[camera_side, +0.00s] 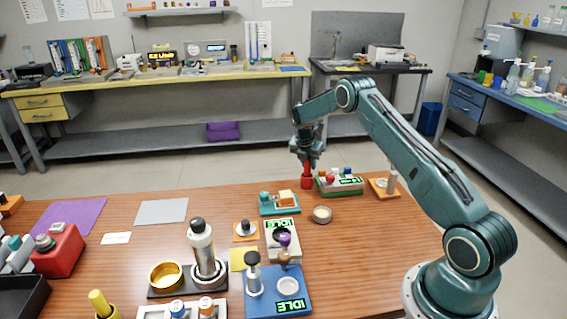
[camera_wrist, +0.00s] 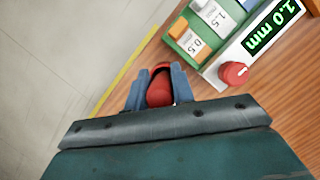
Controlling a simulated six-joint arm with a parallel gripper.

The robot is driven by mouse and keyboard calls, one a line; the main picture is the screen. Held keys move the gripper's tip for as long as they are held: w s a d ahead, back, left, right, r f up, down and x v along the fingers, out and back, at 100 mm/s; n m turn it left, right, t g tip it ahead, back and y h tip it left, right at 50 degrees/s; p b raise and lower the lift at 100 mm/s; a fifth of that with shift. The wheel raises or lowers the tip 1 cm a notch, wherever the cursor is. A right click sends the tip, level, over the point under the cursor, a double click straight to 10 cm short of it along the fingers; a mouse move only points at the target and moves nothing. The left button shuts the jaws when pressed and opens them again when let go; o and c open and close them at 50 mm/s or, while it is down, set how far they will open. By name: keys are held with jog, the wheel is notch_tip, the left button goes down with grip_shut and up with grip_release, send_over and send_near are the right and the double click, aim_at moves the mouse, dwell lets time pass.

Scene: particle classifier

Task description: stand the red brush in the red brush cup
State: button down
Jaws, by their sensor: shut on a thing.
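My gripper (camera_side: 308,161) is above the far edge of the wooden table, pointing down. In the wrist view its two blue fingers (camera_wrist: 159,90) are shut on the red brush (camera_wrist: 159,93). In the side view the red brush (camera_side: 308,166) hangs upright below the fingers, directly over the red brush cup (camera_side: 307,183). The cup stands on the table; in the wrist view its red rim and dark inside (camera_wrist: 161,68) show behind the brush. The brush's lower end is hidden, so I cannot tell how deep it sits in the cup.
A green sieve unit (camera_side: 340,186) with a red knob (camera_wrist: 235,74) and a 1.0 mm display stands close to the right of the cup. A teal tray (camera_side: 279,210) and a small round dish (camera_side: 322,214) are nearer. The table left of the cup is clear.

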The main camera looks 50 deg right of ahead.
jog(key=shift+f, duration=0.45)
jog(key=c, duration=1.1)
grip_release()
jog(key=v, duration=1.3)
jog(key=shift+a+r, duration=0.2)
jog(key=shift+r, duration=0.15)
jog(key=shift+s, duration=0.1)
jog(key=shift+r, duration=0.1)
